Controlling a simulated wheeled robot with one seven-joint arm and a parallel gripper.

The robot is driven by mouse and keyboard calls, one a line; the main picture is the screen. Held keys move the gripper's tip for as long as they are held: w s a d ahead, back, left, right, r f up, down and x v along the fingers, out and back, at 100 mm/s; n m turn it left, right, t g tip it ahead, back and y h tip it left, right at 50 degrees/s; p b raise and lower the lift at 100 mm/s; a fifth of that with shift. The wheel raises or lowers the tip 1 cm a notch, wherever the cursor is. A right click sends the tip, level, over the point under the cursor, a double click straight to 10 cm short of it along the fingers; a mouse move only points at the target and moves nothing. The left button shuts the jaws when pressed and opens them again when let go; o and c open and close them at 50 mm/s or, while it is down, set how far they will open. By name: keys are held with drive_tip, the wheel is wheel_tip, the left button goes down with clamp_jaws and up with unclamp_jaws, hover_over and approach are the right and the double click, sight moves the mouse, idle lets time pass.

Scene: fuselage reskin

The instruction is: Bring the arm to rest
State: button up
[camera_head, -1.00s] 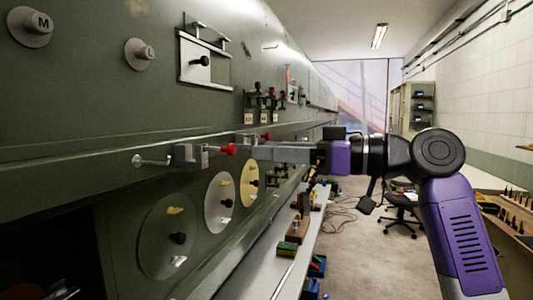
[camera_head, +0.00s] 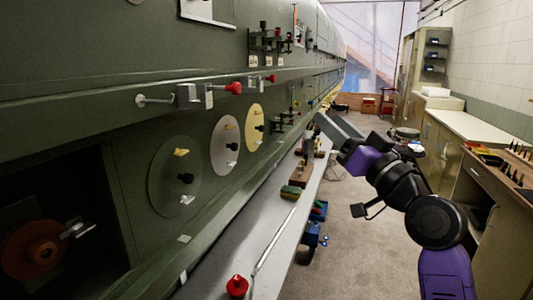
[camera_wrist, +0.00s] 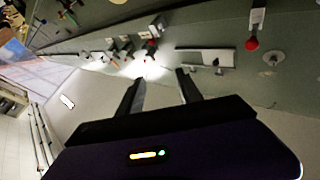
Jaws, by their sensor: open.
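My purple and black arm reaches up from the lower right in the head view. My gripper (camera_head: 328,124) is at its upper left end, in front of the fuselage wall and above the grey ledge. In the wrist view my gripper (camera_wrist: 160,80) shows two dark fingers spread apart with nothing between them. The green fuselage wall (camera_wrist: 210,30) lies beyond the fingertips, which look clear of it.
A red-knobbed clamp (camera_head: 205,94) sticks out of the wall (camera_head: 60,150) at left. Round discs (camera_head: 225,145) sit below it. The ledge (camera_head: 235,255) carries a red knob (camera_head: 237,287) and small items. A workbench (camera_head: 505,190) stands at right; the floor (camera_head: 350,250) between is open.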

drive_tip(key=s+d+f+m+t+h, duration=0.1)
drive_tip(key=s+d+f+m+h, duration=0.15)
drive_tip(key=s+f, duration=0.4)
drive_tip(key=s+d+f+m+h, duration=0.2)
drive_tip(key=s+f+h, duration=0.2)
drive_tip(key=f, duration=0.5)
drive_tip(key=s+d+f+m+t+h, duration=0.1)
drive_tip(key=s+d+f+m+h, duration=0.2)
drive_tip(key=s+f, duration=0.4)
drive_tip(key=s+f+n+g, duration=0.1)
drive_tip(key=s+f, duration=0.4)
drive_tip(key=s, duration=0.6)
drive_tip(key=s+f+n+g, duration=0.2)
drive_tip(key=s+f, duration=0.3)
drive_tip(key=s, duration=0.7)
drive_tip(key=s+a+f+n+g+h, duration=0.1)
drive_tip(key=s+f+g, duration=0.3)
drive_tip(key=s, duration=0.8)
wheel_tip(320, 180, down, 2)
drive_tip(key=shift+f+n, duration=0.1)
drive_tip(key=shift+n, duration=0.25)
